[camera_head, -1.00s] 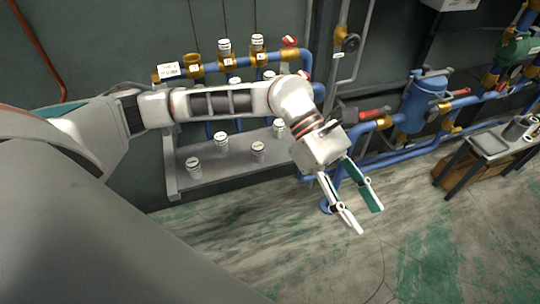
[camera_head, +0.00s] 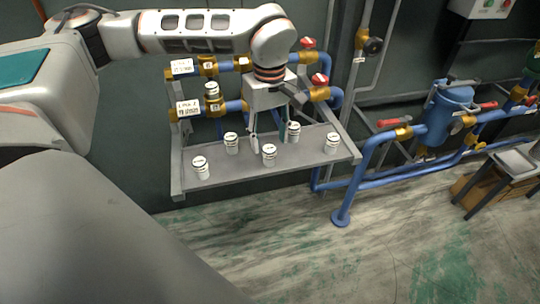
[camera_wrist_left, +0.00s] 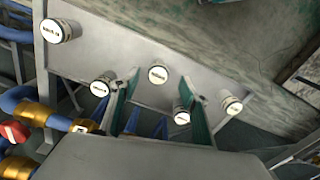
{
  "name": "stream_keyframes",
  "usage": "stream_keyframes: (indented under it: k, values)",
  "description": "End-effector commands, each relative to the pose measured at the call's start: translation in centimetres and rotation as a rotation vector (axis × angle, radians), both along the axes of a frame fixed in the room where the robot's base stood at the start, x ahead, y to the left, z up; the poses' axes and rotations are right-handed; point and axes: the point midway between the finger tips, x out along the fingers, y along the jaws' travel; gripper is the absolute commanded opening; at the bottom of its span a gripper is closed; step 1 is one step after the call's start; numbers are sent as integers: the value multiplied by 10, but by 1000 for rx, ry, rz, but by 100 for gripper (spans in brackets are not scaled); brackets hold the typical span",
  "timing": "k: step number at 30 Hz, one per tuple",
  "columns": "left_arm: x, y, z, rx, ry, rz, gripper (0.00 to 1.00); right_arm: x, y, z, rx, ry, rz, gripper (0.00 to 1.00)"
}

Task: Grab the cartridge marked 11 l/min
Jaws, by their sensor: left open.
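Several white cylindrical cartridges with dark bands stand upright on a grey shelf (camera_head: 240,176): far left (camera_head: 200,168), left rear (camera_head: 231,144), middle front (camera_head: 268,156), right rear (camera_head: 293,132) and far right (camera_head: 331,144). Their markings are too small to read, so I cannot tell which says 11 l/min. My left gripper (camera_head: 268,140) points down over the shelf, open and empty, behind the middle front cartridge. In the left wrist view, the open fingers (camera_wrist_left: 160,97) lie either side of that cartridge (camera_wrist_left: 158,75), with other cartridges close outside each finger. My right gripper is not in view.
Blue pipes with brass fittings and red valve handles (camera_head: 320,80) run behind the shelf and down its right side. Another cartridge (camera_head: 211,89) sits at a pipe fitting behind it. Label plates (camera_head: 187,108) hang at left. Open floor lies in front.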

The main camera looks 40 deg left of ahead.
Motion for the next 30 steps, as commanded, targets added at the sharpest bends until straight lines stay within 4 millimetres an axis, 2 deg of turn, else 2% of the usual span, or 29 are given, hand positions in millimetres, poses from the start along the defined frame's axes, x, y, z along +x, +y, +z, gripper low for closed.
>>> stream_keyframes:
  k: [12, 19, 20, 24, 25, 30]
  values:
    - [2, 1, -50, -2, 3, 0, 45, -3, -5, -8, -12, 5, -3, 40]
    - [3, 1, -50, -2, -1, 0, 45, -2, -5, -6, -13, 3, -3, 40]
    - [3, 0, -50, -2, -1, 0, 43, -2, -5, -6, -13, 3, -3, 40]
    - [3, 0, -50, -2, -1, 1, 6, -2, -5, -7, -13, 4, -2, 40]
    - [3, 0, -50, -2, -1, 1, 1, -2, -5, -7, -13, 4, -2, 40]
    - [3, 0, -50, -3, -1, 0, 1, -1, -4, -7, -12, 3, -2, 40]
